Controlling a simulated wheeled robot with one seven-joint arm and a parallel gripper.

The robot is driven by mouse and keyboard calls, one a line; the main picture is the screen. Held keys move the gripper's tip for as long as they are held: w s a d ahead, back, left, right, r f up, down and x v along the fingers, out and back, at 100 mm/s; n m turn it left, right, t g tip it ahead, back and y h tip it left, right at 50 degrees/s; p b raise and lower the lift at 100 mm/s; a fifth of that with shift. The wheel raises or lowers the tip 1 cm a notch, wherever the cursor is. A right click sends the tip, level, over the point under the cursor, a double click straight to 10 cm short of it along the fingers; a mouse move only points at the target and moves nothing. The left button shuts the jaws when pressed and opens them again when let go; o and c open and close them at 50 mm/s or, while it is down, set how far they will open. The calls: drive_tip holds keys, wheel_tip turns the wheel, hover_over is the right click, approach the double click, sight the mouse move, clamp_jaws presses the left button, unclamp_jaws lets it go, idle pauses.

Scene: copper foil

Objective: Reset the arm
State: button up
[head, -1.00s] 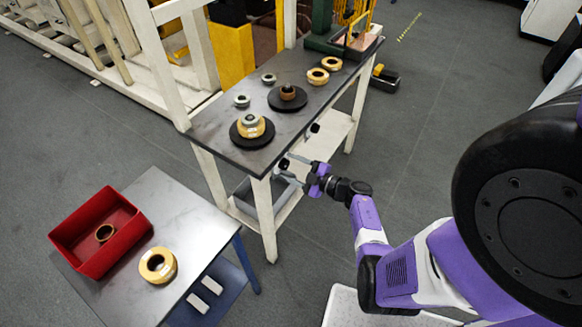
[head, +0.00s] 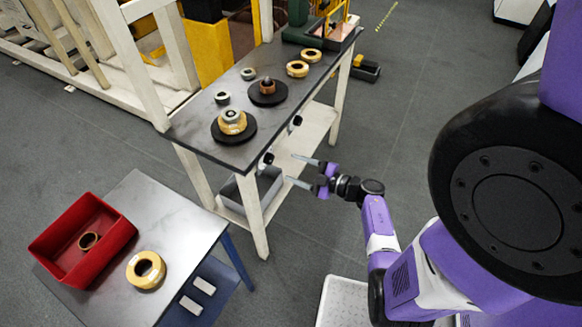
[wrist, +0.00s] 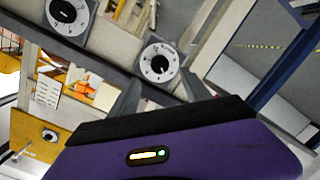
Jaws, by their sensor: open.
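My gripper (head: 308,171) is open and empty in the head view. Its two fingers point left toward the front edge of the dark-topped bench (head: 192,128), apart from it and below its top. In the wrist view the gripper's purple and black body fills the lower part. Two round dials lie beyond it there, a left dial (wrist: 67,12) and a right dial (wrist: 158,63). My purple and white arm reaches in from the lower right of the head view.
The bench carries two black discs with rings, a near one (head: 249,132) and a far one (head: 281,97), plus loose rings. A low metal table (head: 140,200) at lower left holds a red bin (head: 112,246) and a copper-coloured ring (head: 146,270). Open grey floor lies right of the bench.

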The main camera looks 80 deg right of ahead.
idle(0.5)
drive_tip(key=s+d+r+m+h, duration=0.1)
drive_tip(key=d+r+h, duration=0.4)
drive_tip(key=r, duration=0.4)
drive_tip(key=a+r+m+t+h, duration=0.1)
drive_tip(key=a+r+m, duration=0.1)
drive_tip(key=a+r, duration=0.35)
drive_tip(key=s+a+r+m+y, duration=0.1)
drive_tip(key=s+a+r+y, duration=0.1)
drive_tip(key=a, duration=1)
drive_tip(key=s+a+r+g+y, duration=0.1)
drive_tip(key=s+a+r+y, duration=0.2)
drive_tip(key=a, duration=0.9)
drive_tip(key=s+a+r+m+g+y, duration=0.1)
drive_tip(key=a+y, duration=0.4)
drive_tip(key=a, duration=0.7)
drive_tip(key=shift+s+a+r+m, duration=0.35)
drive_tip(key=shift+s+r, duration=0.55)
drive_tip(key=shift+s, duration=0.25)
